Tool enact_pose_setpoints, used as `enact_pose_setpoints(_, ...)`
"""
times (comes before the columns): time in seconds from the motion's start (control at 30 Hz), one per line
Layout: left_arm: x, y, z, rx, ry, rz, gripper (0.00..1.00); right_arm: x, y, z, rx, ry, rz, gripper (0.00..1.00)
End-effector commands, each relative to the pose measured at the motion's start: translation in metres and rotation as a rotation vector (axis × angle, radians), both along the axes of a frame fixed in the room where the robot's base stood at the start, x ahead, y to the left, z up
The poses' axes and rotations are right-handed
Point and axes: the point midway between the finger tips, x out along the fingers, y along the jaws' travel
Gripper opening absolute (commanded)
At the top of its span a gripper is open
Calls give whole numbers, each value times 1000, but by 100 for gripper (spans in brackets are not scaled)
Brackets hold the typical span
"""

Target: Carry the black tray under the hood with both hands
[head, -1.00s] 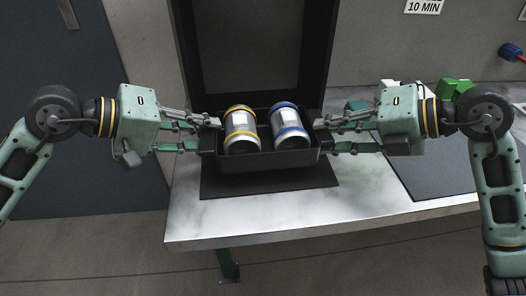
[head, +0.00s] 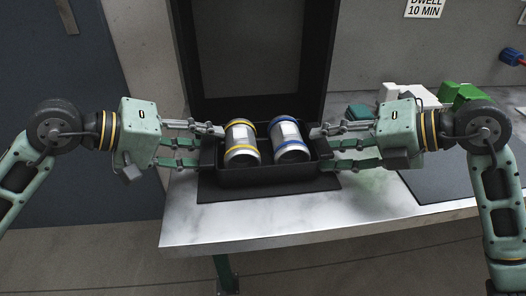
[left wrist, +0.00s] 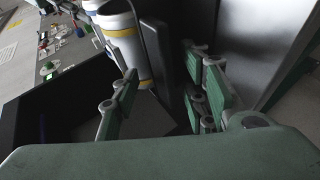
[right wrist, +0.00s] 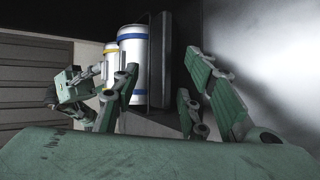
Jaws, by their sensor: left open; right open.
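The black tray (head: 268,178) sits on a dark mat on the metal bench, in front of the dark hood opening (head: 258,60). It holds two silver canisters, one with yellow bands (head: 241,142) and one with blue bands (head: 290,141). My left gripper (head: 210,147) is open at the tray's left end, and my right gripper (head: 318,149) is open at its right end. In the left wrist view the tray's dark end (left wrist: 158,50) shows between the spread fingers. In the right wrist view the other end (right wrist: 160,60) likewise lies between the fingers.
The dark mat (head: 215,193) extends a little in front of the tray. The bench's front strip (head: 240,225) is clear. At the right are green and white items (head: 462,94), a dark pad (head: 440,185) and a wall sign (head: 425,8).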

Motion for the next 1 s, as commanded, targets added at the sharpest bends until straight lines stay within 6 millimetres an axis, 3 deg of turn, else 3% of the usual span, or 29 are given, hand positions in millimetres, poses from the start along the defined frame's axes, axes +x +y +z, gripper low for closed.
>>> enact_pose_setpoints(0.17, -2, 6, 2, 3, 1, 4, 41, 0, -1, 1, 0, -1, -2, 40)
enact_pose_setpoints(0.57, -27, 50, 29, 3, 2, 4, 41, 1, -1, 1, 0, -2, -2, 40)
enact_pose_setpoints(0.77, -34, 60, 37, 1, 0, 0, 41, 0, -2, 1, 0, -2, -3, 40)
enact_pose_setpoints(1.0, -35, 61, 38, 0, 1, -1, 41, -11, -26, 15, -4, -4, -7, 40)
